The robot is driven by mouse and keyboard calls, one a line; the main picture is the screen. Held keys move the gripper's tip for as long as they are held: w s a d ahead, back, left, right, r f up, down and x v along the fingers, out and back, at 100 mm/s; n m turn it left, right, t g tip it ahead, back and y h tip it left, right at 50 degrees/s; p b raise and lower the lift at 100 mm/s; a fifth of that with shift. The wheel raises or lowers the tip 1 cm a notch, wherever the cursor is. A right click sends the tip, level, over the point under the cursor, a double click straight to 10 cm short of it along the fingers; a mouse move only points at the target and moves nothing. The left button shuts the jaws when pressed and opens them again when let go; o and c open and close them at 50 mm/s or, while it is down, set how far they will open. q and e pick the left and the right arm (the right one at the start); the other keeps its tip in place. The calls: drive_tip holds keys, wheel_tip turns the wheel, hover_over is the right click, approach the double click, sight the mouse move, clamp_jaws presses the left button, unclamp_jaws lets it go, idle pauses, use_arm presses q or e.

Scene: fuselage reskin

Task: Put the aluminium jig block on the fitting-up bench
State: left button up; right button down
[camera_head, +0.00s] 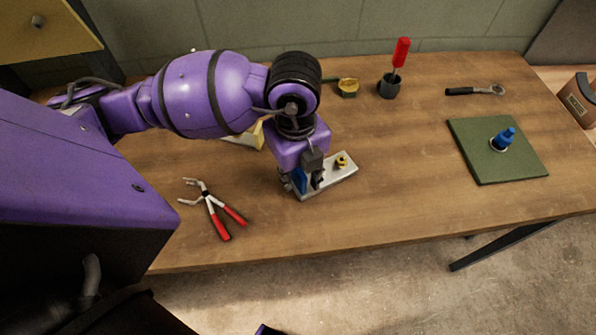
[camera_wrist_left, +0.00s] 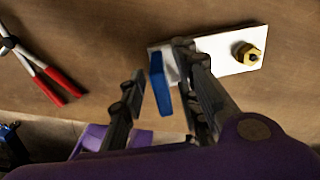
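A flat silver block (camera_head: 340,174), which looks like the aluminium jig block, lies on the wooden bench (camera_head: 400,200) near the middle. A brass fitting (camera_head: 342,161) stands on its far end. The block (camera_wrist_left: 222,54) and brass fitting (camera_wrist_left: 246,53) also show in the left wrist view. My left gripper (camera_head: 308,187) points down over the block's near end. In the wrist view its fingers (camera_wrist_left: 160,82) stand apart, with a narrow blue piece (camera_wrist_left: 158,84) between them. A gap shows beside the blue piece; how it joins the block is partly hidden. My right gripper is not seen.
Red-handled pliers (camera_head: 213,208) lie left of the block. A dark cup (camera_head: 388,86) with a red-handled tool and a yellow-green item (camera_head: 347,87) stand behind. The bench between block and mat is clear.

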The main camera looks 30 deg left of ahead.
use_arm(q)
drive_tip(key=shift+r, duration=0.1)
wheel_tip(320, 180, up, 12)
drive_tip(key=p, duration=0.1)
idle(0.4)
drive_tip(key=shift+r, duration=0.15)
idle(0.5)
